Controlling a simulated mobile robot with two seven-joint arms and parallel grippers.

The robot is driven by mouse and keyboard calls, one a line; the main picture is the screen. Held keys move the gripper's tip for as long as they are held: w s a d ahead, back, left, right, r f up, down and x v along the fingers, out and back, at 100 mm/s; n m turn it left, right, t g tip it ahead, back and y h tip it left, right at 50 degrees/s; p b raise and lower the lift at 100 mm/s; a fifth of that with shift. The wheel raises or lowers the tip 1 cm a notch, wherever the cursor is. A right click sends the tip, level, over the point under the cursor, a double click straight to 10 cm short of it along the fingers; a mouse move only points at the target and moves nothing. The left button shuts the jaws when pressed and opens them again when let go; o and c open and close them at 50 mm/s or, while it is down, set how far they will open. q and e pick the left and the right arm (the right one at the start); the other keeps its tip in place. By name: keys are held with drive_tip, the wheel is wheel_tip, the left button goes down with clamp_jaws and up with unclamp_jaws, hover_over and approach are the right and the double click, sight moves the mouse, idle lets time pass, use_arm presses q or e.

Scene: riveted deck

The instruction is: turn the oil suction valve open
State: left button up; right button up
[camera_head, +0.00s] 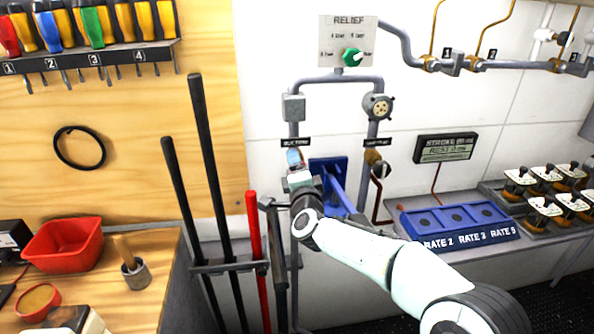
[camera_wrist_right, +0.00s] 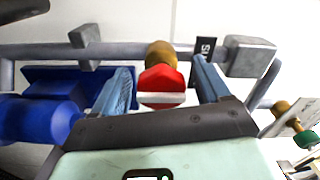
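The oil suction valve shows in the right wrist view as a red handle (camera_wrist_right: 161,84) with a pale band, in front of a brass body (camera_wrist_right: 160,54) on a grey pipe. A partly cut-off black label (camera_wrist_right: 205,48) is beside it. My right gripper (camera_wrist_right: 162,88) is open, with one blue finger on each side of the red handle and visible gaps to both. In the head view my right gripper (camera_head: 296,160) is just below the suction label (camera_head: 295,143) and hides the valve handle.
A blue pump (camera_head: 328,172) is close right of my gripper. A second brass valve (camera_head: 373,157) with a dark handle is on the right pipe. Upright bars, one red (camera_head: 256,250), stand left of my arm. The relief panel (camera_head: 347,35) is above.

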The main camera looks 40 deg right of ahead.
drive_tip(key=b+v, duration=0.1)
drive_tip(key=v, duration=1.2)
drive_tip(key=shift+s, duration=0.2)
drive_tip(key=shift+a, duration=0.1)
